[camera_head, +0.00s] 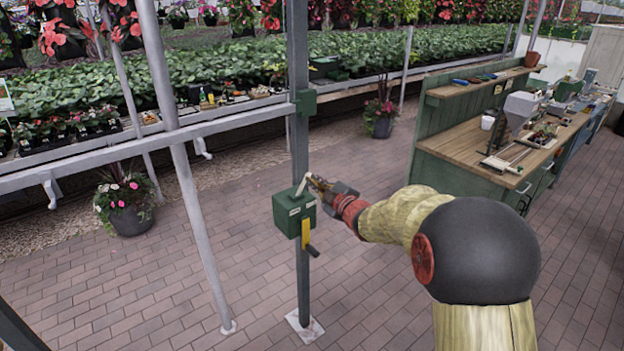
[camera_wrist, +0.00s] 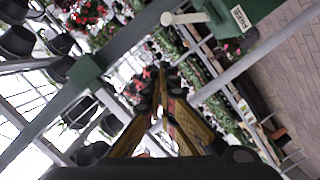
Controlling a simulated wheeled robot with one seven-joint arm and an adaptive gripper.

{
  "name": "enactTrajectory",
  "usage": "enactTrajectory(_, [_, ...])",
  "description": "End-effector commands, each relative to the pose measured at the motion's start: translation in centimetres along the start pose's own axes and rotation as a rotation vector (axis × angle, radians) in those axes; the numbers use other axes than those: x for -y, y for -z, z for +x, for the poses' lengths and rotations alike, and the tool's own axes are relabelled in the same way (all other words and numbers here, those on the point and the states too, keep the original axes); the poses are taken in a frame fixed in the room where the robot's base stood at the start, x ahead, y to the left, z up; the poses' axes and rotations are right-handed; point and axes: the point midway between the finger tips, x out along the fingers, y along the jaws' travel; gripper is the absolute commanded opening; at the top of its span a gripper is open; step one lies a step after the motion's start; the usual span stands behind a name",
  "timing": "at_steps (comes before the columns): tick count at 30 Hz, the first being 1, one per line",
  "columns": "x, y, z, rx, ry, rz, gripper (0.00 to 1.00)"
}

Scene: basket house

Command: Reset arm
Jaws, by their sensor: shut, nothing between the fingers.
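My gripper (camera_head: 314,180) is at the end of my outstretched arm, beside the top of a green box on a post. Its fingers are together and hold nothing. In the wrist view my gripper (camera_wrist: 165,75) points past the post toward the plants. I cannot tell whether my gripper touches the lever.
The grey post (camera_head: 299,130) stands close by my gripper, with a horizontal rail (camera_head: 215,124) running left. A green workbench (camera_head: 455,152) with tools is at the right. Plant beds line the back. A potted plant (camera_head: 127,212) stands left. The brick floor is clear in front.

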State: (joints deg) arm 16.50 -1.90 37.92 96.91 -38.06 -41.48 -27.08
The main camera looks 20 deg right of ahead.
Motion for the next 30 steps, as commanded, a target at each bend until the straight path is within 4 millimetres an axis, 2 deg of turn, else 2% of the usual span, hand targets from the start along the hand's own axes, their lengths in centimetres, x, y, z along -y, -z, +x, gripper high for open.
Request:
enactTrajectory(5, [0.0,0.0,0.0,0.0,0.0,0.007,0.0])
enactTrajectory(8, [0.6,-1.4,0.0,0.051,0.022,0.041,0.0])
enactTrajectory(11, [2.6,-5.0,-0.8,0.184,0.068,0.121,0.0])
enactTrajectory(14, [5.9,-9.6,-3.5,0.384,0.129,0.244,0.0])
enactTrajectory(15, [6.7,-11.0,-5.2,0.469,0.146,0.299,0.0])
enactTrajectory(17, [7.7,-12.1,-8.1,0.587,0.166,0.376,0.0])
enactTrajectory(20, [9.3,-12.1,-13.7,0.764,0.194,0.505,0.0])
enactTrajectory(23, [11.0,-10.4,-19.9,0.92,0.22,0.631,0.0])
enactTrajectory(24, [11.8,-9.3,-22.4,0.974,0.232,0.679,0.0])
enactTrajectory(26, [12.8,-7.5,-26.0,1.042,0.249,0.744,0.0])
enactTrajectory(30, [15.3,-2.6,-34.1,1.149,0.299,0.874,0.0])
